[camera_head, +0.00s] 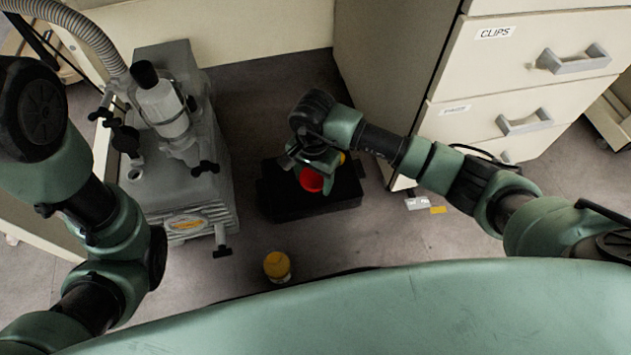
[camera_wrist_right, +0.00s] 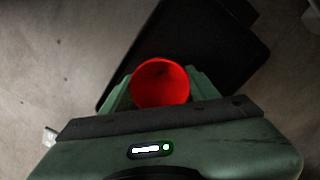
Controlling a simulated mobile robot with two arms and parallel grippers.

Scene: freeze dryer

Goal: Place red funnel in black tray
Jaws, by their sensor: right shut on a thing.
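The red funnel (camera_head: 311,180) is held in my right gripper (camera_head: 316,172), over the black tray (camera_head: 285,207) on the floor. In the right wrist view the funnel (camera_wrist_right: 160,84) sits between the green fingers of the right gripper (camera_wrist_right: 160,88), its round mouth facing the camera. The black tray (camera_wrist_right: 225,60) lies behind and below it in that view. I cannot tell whether the funnel touches the tray. My left arm shows at the left of the head view, but its gripper is out of view.
A grey vacuum pump (camera_head: 180,150) stands left of the tray. A jar with a yellow-orange top (camera_head: 277,264) stands on the floor in front. A drawer cabinet (camera_head: 490,80) is at the right. Small grey and yellow pieces (camera_head: 418,203) lie by its base.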

